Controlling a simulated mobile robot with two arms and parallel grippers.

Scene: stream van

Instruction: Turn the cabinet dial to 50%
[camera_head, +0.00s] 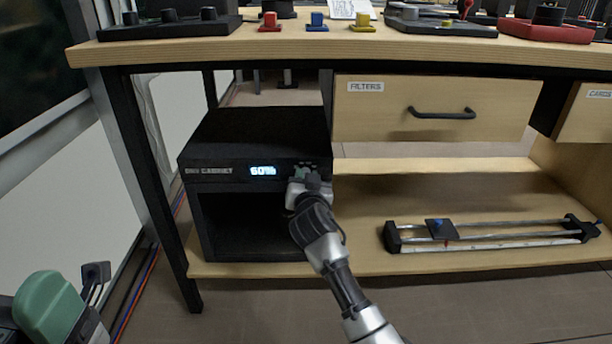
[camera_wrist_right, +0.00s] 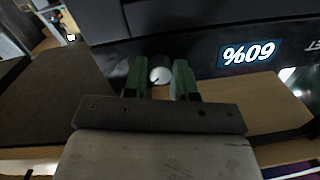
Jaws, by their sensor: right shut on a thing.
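The black cabinet (camera_head: 225,150), labelled as a cabinet on its front, stands on the low shelf. Its lit display (camera_head: 262,171) appears to read 60%; it shows upside down in the wrist view (camera_wrist_right: 249,54), also as 60%. The pale round dial (camera_wrist_right: 160,75) with a dark mark is between the green fingers of my right gripper (camera_wrist_right: 160,80). My right gripper (camera_head: 306,175) is shut on it at the cabinet's upper right front, and hides the dial in the head view. My left gripper (camera_head: 90,280) is at the lower left, away from the cabinet; its jaw opening is unclear.
The wooden bench top (camera_head: 280,48) overhangs the cabinet. A filters drawer (camera_head: 435,110) is at the right, above the cabinet's height. A rail device (camera_head: 490,235) lies on the shelf to the right. A black table leg (camera_head: 150,190) stands left of the cabinet.

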